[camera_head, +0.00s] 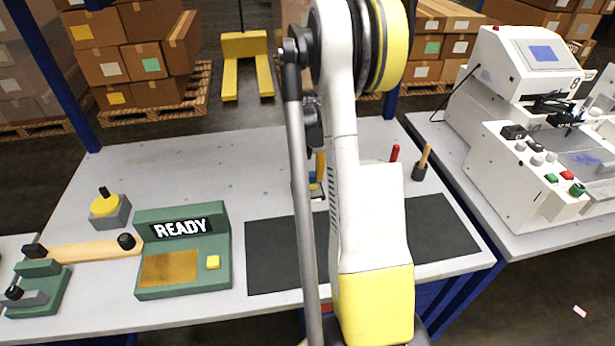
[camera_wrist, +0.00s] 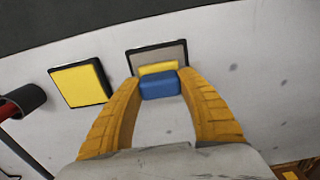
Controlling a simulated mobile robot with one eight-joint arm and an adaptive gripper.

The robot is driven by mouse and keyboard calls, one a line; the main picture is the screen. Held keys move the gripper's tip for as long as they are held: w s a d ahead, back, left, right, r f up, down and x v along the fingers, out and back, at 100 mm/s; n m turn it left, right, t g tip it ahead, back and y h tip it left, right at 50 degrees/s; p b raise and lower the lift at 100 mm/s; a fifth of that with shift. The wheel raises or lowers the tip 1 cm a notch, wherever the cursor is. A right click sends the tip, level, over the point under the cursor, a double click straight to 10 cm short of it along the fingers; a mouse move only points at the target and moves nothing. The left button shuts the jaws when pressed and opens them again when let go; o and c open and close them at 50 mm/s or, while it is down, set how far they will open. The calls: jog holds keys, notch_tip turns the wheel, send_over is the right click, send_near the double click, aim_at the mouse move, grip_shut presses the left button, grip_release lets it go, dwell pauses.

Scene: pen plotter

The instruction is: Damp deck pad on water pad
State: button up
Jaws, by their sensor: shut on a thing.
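My gripper (camera_wrist: 160,88) has its two orange fingers shut on the deck pad, a blue block (camera_wrist: 160,87) with a yellow strip (camera_wrist: 158,67) along its far side in the wrist view. The deck pad is over the near part of a black-rimmed grey pad (camera_wrist: 176,51), which looks like the water pad. I cannot tell whether the two touch. In the head view, a bit of the blue block (camera_head: 313,177) shows left of my arm, above the tray's dark rim. The arm hides most of this area.
A black-rimmed yellow pad (camera_wrist: 78,84) lies left of the grey one in the wrist view. A dark holder with a red stick (camera_head: 395,152) and a wooden stick in a holder (camera_head: 424,160) stand to the right. A black mat (camera_head: 270,255) and a green READY box (camera_head: 182,250) lie nearer.

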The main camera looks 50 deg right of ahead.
aim_at(308, 174)
jog(key=shift+f+b, duration=0.55)
jog(key=shift+f, duration=0.05)
dwell(1.7)
jog(key=shift+r+p, duration=2.35)
jog(key=shift+r, duration=1.25)
jog(key=shift+f, duration=0.1)
